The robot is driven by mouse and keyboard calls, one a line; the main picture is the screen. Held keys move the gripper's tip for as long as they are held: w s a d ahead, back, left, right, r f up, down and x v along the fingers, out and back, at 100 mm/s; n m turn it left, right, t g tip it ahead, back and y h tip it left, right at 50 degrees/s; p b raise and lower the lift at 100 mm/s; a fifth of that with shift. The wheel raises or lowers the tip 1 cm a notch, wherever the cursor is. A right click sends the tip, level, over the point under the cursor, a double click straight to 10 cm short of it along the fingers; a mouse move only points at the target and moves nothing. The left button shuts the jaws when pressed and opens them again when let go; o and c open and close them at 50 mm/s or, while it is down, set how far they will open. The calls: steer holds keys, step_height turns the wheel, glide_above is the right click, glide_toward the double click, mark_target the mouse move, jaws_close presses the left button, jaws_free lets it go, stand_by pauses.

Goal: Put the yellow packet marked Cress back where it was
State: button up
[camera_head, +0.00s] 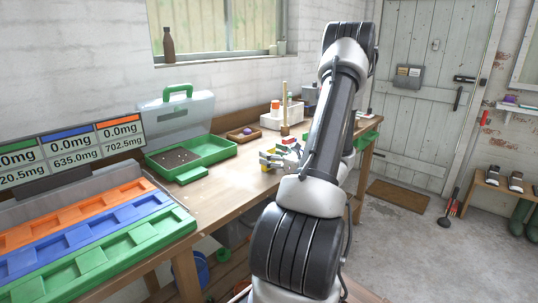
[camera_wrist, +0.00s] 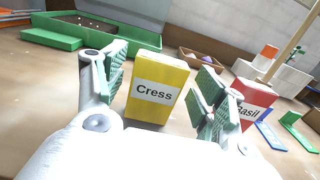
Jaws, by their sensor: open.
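The yellow packet marked Cress (camera_wrist: 157,88) stands on the wooden bench in the wrist view, its label facing me. My gripper (camera_wrist: 161,75) is open, with one green-padded finger on each side of the packet. Gaps show between the packet and both fingers. In the head view my gripper (camera_head: 276,159) is low over the bench, and the packet there is mostly hidden and too small to make out well. A red packet marked Basil (camera_wrist: 256,98) stands just right of my right finger, partly covered by it.
Blue (camera_wrist: 271,138) and green (camera_wrist: 298,131) stands are right of the Basil packet. A green seed tray (camera_head: 190,158) and a small wooden tray (camera_head: 244,136) lie behind and left. A white caddy (camera_head: 281,117) stands farther back. Bare bench (camera_head: 225,190) lies in front.

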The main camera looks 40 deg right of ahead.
steer(key=s, duration=1)
steer(key=w+a+r+n+g+y, duration=0.1)
steer(key=a+r+n+g+y, duration=0.3)
steer(key=a+n, duration=0.5)
steer(key=a+r+n+g+y, duration=0.3)
steer(key=a+n+g+y, duration=0.2)
steer(key=a, duration=0.7)
steer(key=s+a+r+n+g+h, duration=0.3)
steer(key=s+a+n+g+h, duration=0.2)
steer(key=s+a+n+g, duration=0.6)
steer(key=d+r+n+t+h, duration=0.4)
steer(key=r+n+t+h, duration=0.1)
steer(key=n, duration=0.5)
steer(key=shift+s+d+r+t, duration=0.25)
steer(key=shift+d+t, duration=0.15)
steer(key=shift+t, duration=0.3)
